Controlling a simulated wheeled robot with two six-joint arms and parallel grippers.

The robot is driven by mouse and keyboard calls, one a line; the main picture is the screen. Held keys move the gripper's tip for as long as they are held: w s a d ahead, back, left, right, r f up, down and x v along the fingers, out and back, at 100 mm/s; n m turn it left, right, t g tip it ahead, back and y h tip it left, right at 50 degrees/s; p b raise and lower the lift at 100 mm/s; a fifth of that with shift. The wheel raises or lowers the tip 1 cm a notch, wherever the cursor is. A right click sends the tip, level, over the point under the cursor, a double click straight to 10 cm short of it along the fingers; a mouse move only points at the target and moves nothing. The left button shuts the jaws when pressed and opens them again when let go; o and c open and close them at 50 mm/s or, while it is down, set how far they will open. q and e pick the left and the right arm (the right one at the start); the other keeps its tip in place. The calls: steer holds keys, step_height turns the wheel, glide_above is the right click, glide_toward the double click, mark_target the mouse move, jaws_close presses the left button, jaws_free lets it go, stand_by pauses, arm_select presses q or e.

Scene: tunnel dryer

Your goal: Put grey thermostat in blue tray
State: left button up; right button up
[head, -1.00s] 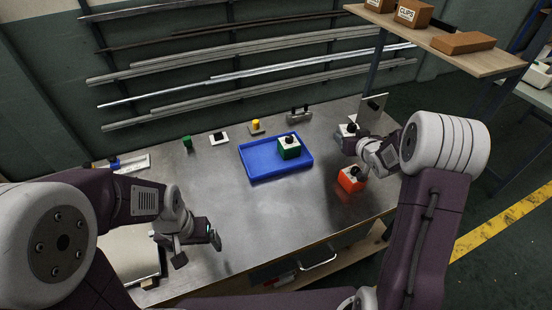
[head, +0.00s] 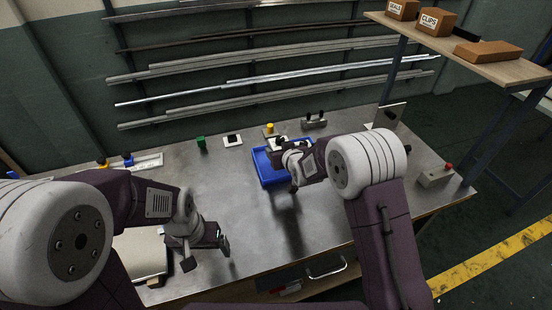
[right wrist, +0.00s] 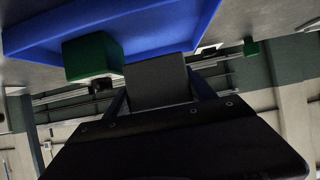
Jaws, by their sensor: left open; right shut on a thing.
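The blue tray (head: 261,167) lies on the steel bench, partly hidden by my right arm. It also shows in the right wrist view (right wrist: 165,25). My right gripper (head: 284,162) is over the tray and shut on a grey block, the grey thermostat (right wrist: 158,80), seen between its fingers in the right wrist view. Its height above the tray floor cannot be told. A green thermostat (right wrist: 92,57) sits in the tray beside the grey one in that view. My left gripper (head: 226,244) is open and empty, low over the front left of the bench.
A green knob (head: 201,142), a white plate with a black knob (head: 232,140), a yellow-topped piece (head: 269,129) and a grey bracket (head: 314,123) stand along the back. A box with a red button (head: 437,176) is at right. The bench middle is clear.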

arm_select(q)
steer(key=shift+r, duration=0.15)
arm_select(e)
steer(key=shift+w+a+f, duration=0.4)
steer(key=shift+w+a, duration=0.05)
steer(key=shift+a, duration=0.1)
steer(key=shift+w+a+f, duration=0.35)
steer(key=shift+w+a, duration=0.05)
steer(key=shift+a, duration=0.15)
arm_select(q)
steer(key=shift+s, duration=0.1)
arm_select(e)
step_height(320, 180, down, 3)
steer(key=shift+f, duration=0.55)
